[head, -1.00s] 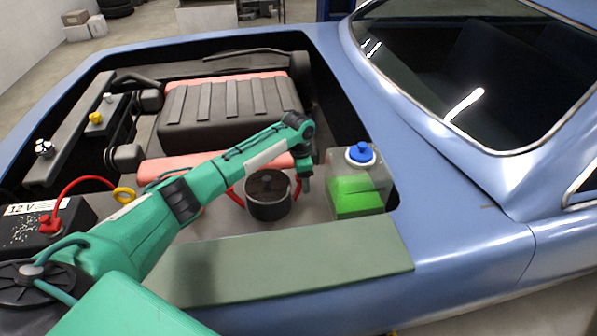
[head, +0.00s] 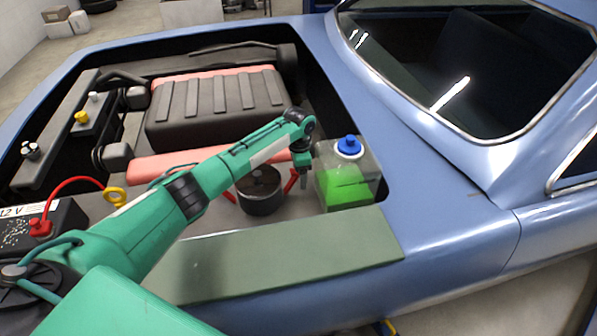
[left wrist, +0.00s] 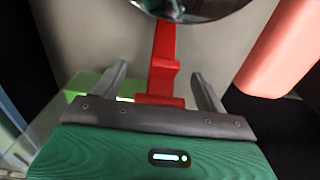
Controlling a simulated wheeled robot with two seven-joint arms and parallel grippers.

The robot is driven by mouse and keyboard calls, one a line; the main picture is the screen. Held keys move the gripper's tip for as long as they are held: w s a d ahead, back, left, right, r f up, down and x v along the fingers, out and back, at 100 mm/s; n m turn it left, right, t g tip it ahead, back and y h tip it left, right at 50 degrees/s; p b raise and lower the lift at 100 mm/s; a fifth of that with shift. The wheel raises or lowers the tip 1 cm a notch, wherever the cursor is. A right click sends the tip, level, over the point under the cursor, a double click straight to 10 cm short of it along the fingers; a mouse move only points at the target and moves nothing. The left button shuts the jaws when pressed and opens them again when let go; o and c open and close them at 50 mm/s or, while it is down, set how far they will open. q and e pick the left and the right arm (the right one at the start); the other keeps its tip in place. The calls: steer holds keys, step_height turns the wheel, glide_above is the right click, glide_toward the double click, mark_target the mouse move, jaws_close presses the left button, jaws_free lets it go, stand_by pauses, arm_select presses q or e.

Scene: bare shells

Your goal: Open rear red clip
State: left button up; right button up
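A dark round canister (head: 260,196) stands in the open bay, with a red clip (head: 291,180) on its right side and another red piece (head: 228,195) on its left. My left gripper (head: 303,183) points down just right of the right-hand clip. In the left wrist view, this red clip (left wrist: 163,72) runs from the canister's rim (left wrist: 190,12) down between my two grey fingers. My left gripper (left wrist: 162,88) is open, with a visible gap on each side of the clip. My right gripper is not in view.
A reservoir with green liquid and a blue cap (head: 345,180) stands close to the right of my left gripper. A pink block (head: 170,165) and a black ribbed cover (head: 215,108) lie behind. A green mat (head: 290,255) covers the front edge.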

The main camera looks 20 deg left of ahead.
arm_select(q)
step_height(320, 180, up, 14)
steer(key=b, duration=0.2)
stand_by(0.5)
steer(key=shift+f, duration=0.1)
